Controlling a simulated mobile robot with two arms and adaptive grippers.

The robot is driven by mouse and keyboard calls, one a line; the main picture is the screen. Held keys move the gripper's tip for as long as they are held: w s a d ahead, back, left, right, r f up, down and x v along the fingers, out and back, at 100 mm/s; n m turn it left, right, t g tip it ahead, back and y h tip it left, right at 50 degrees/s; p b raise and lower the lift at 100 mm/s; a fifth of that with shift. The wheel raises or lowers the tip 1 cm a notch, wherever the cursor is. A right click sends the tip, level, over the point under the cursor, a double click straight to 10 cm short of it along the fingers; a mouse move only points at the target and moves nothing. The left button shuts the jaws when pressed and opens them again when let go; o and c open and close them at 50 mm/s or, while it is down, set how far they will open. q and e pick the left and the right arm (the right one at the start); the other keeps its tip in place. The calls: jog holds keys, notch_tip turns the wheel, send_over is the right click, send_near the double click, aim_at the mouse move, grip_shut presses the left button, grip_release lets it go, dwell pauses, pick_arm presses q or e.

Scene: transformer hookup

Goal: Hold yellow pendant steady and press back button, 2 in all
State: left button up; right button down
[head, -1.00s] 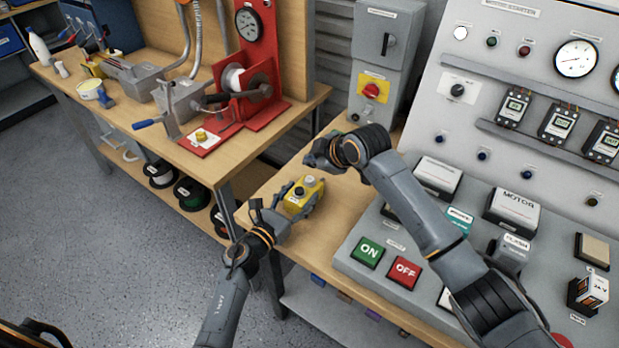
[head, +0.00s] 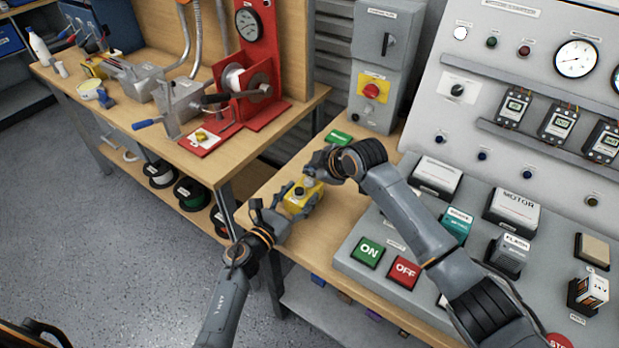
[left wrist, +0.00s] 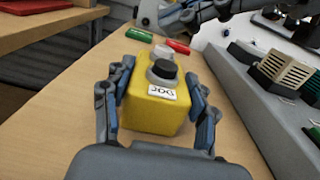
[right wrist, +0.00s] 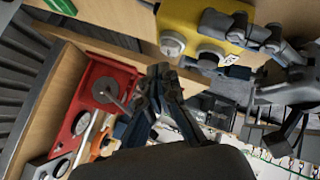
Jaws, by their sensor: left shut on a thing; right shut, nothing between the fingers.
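In the left wrist view the pendant (left wrist: 148,112) has a black front button (left wrist: 162,71) above a JOG label and a pale back button (left wrist: 163,51). My left gripper (left wrist: 160,92) is shut on the pendant, with fingers on both sides. My right gripper (head: 318,172) is shut and empty, just behind and above the pendant. In the right wrist view its fingertips (right wrist: 160,72) are near the back button (right wrist: 172,44), with a small gap in the picture; I cannot tell the true distance.
The sloped grey panel with the ON button (head: 367,252) and OFF button (head: 404,271) lies right of the pendant. A switch box (head: 385,65) with a red knob stands behind.

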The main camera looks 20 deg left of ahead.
aim_at(311, 181)
dwell(0.8)
jog(key=shift+f, duration=0.4)
jog(key=shift+f, duration=0.5)
dwell(0.7)
jog(key=shift+r, duration=3.45)
